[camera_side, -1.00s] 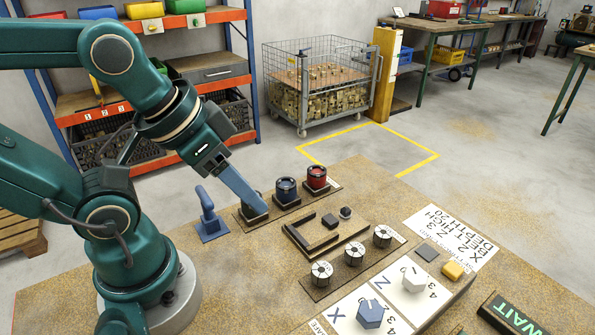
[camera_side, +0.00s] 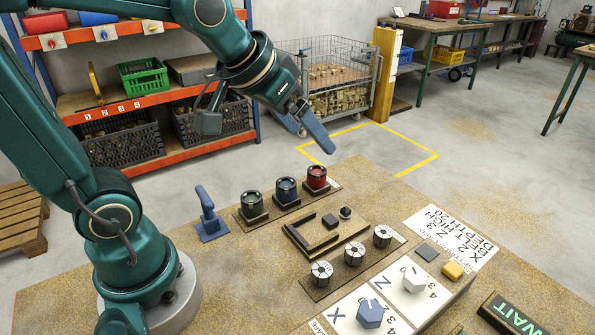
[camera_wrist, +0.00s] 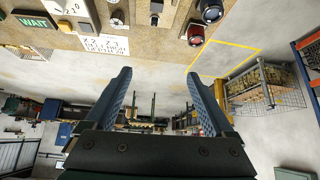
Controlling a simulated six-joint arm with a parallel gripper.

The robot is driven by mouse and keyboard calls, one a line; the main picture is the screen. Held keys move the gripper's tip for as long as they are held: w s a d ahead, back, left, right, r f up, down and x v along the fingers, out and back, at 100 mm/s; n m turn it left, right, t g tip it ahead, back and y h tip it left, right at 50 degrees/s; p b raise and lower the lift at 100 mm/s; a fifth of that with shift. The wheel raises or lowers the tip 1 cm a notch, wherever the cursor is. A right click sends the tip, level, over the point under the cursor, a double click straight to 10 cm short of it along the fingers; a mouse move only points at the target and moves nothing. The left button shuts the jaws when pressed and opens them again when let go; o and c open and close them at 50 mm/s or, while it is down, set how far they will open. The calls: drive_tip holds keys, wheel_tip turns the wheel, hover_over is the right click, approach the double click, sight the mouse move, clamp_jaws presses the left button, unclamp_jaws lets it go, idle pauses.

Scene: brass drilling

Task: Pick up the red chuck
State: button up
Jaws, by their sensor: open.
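The red chuck (camera_side: 317,177) stands upright at the right end of a row of three chucks at the table's back edge. In the wrist view the red chuck (camera_wrist: 195,34) is near the top, right of centre, beyond my fingertips. My gripper (camera_side: 325,146) is open and empty. It hangs above and a little beyond the red chuck, apart from it, with its fingers slanting down to the right. In the wrist view my gripper (camera_wrist: 158,72) shows two blue fingers spread wide with nothing between them.
The blue chuck (camera_side: 286,190) stands close to the left of the red one, and the green chuck (camera_side: 252,205) is beyond that. A blue handled tool (camera_side: 209,222) stands further left. A dark open frame (camera_side: 315,235) lies in front. The air around my gripper is clear.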

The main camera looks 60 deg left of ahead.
drive_tip(key=w+a+f, duration=0.2)
drive_tip(key=w+a, duration=0.1)
drive_tip(key=w, duration=0.2)
drive_tip(key=n+g, duration=0.3)
hover_over(317, 171)
drive_tip(key=s+d, duration=0.2)
drive_tip(key=s, duration=0.1)
drive_tip(key=shift+y, duration=0.4)
wheel_tip(317, 171, down, 11)
drive_tip(key=shift+w+a+f, duration=0.1)
drive_tip(key=shift+w+f, duration=0.05)
drive_tip(key=shift+f, duration=0.05)
drive_tip(key=shift+x, duration=2.45)
drive_tip(key=shift+c, duration=0.3)
clamp_jaws()
